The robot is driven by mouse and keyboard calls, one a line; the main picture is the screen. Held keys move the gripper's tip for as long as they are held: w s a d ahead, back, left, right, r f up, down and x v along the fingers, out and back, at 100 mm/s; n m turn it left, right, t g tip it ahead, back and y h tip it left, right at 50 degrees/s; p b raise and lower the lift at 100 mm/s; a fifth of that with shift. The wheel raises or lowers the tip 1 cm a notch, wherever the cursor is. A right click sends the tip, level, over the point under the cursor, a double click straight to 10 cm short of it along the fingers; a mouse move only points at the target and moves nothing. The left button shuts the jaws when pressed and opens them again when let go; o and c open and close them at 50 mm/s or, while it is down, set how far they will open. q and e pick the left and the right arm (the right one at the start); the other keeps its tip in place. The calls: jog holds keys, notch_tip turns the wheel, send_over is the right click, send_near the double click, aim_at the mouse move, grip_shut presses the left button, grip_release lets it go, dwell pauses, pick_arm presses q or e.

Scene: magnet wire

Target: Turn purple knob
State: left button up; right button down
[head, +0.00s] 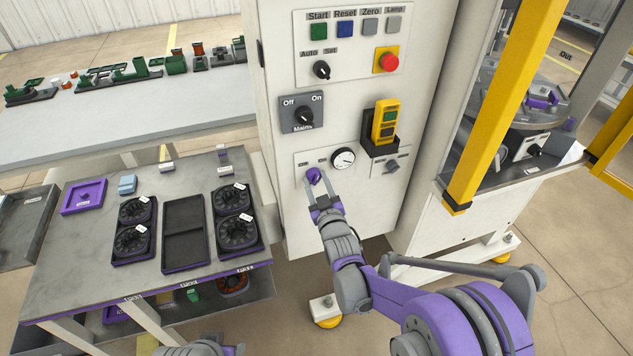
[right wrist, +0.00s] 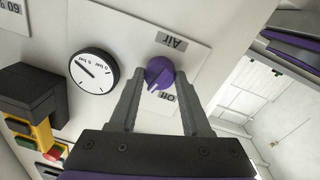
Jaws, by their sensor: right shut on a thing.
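The purple knob (head: 314,175) sits on a white plate low on the front of the control cabinet, left of a round gauge (head: 343,159). It also shows in the right wrist view (right wrist: 160,72), with an "Air" label and an "Off" label beside it, both upside down there. Its raised ridge slants toward the lower left in that view. My right gripper (head: 321,188) reaches up to the knob, with one finger on each side, and is shut on it. My left gripper's jaws do not show; only a grey and purple arm part shows at the bottom edge.
Above the knob are the mains switch (head: 303,113), a yellow handheld unit in a black holder (head: 382,142) and a red stop button (head: 390,62). A small dark switch (head: 392,167) is at right. A table with fans and trays (head: 183,236) stands at left. A yellow post (head: 500,105) stands at right.

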jog(key=n, duration=0.6)
jog(key=shift+n, duration=0.3)
jog(key=n, duration=0.5)
jog(key=shift+f+y, duration=0.1)
jog(key=shift+y, duration=0.2)
jog(key=shift+n, duration=0.4)
jog(key=shift+c, duration=1.8)
grip_release()
jog(key=v, duration=1.1)
jog(key=shift+w+d+f, duration=0.1)
jog(key=shift+d, duration=0.05)
